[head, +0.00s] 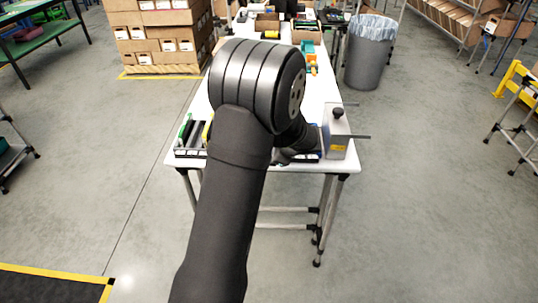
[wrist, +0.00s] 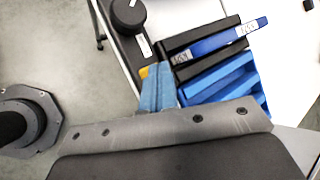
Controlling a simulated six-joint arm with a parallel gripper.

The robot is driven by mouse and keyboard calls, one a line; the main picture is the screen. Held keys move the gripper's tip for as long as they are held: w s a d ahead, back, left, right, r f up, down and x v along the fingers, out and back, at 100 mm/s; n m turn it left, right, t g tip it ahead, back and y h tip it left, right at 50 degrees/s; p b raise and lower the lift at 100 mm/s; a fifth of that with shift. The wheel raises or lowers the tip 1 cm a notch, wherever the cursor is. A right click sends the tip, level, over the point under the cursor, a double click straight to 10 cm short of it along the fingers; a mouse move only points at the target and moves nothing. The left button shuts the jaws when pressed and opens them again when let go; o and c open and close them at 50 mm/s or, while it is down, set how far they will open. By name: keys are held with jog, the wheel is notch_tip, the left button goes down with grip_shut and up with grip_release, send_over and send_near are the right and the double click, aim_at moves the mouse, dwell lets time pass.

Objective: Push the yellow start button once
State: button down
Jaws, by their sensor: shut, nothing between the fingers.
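A small yellow patch (wrist: 145,72) shows in the wrist view right beside my fingertips. It is mostly hidden behind them, so I cannot tell whether it is the start button or whether they touch it. A grey box (head: 336,133) with a black knob (head: 338,113) stands at the table's near right corner. A yellow patch also shows on its front in the head view (head: 338,147); it is too small to identify. My gripper (wrist: 158,88) has its blue fingers shut together and empty, at the box's end. In the head view my arm hides most of the gripper.
Blue and black trays (wrist: 215,60) with labels lie close to the right of the fingers. The white table (head: 310,163) also carries a rack (head: 190,135) at its left and boxes farther back. A grey bin (head: 368,60) stands behind it on the right.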

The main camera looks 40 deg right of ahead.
jog(key=shift+r, duration=0.9)
jog(key=shift+r, duration=0.1)
jog(key=shift+r, duration=2.4)
notch_tip(320, 180, up, 4)
jog(key=shift+f, duration=0.1)
